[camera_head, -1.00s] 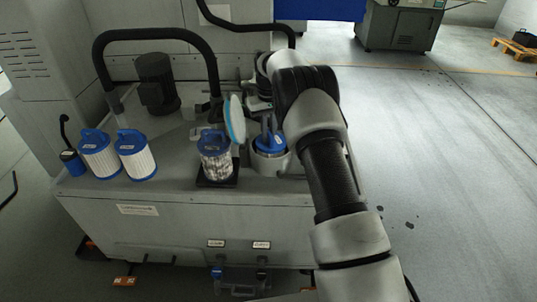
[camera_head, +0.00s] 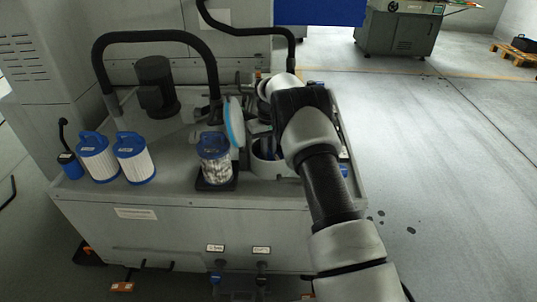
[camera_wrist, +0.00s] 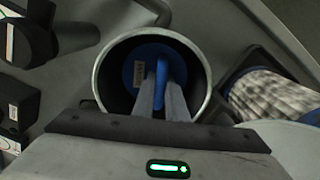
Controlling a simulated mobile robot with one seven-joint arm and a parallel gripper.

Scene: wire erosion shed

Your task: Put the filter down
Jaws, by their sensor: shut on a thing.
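The filter (camera_wrist: 140,68) in my grip has a round blue cap with a pale label and an upright blue handle. In the wrist view, my gripper (camera_wrist: 163,88) is shut on that handle. The cap sits below the rim of an open, round grey housing (camera_wrist: 104,68), with a dark gap around it. The filter's body is hidden under its cap, so I cannot tell whether it touches the bottom. In the head view, the housing (camera_head: 268,170) stands on the grey machine top, and my arm covers most of the filter and gripper.
A greyed filter (camera_head: 215,170) stands on a black tray (camera_head: 217,186) left of the housing. A blue-and-white disc (camera_head: 234,122) stands upright beside it. Two white filters (camera_head: 99,163) (camera_head: 136,164) stand farther left. A black hose (camera_head: 155,33) arches behind.

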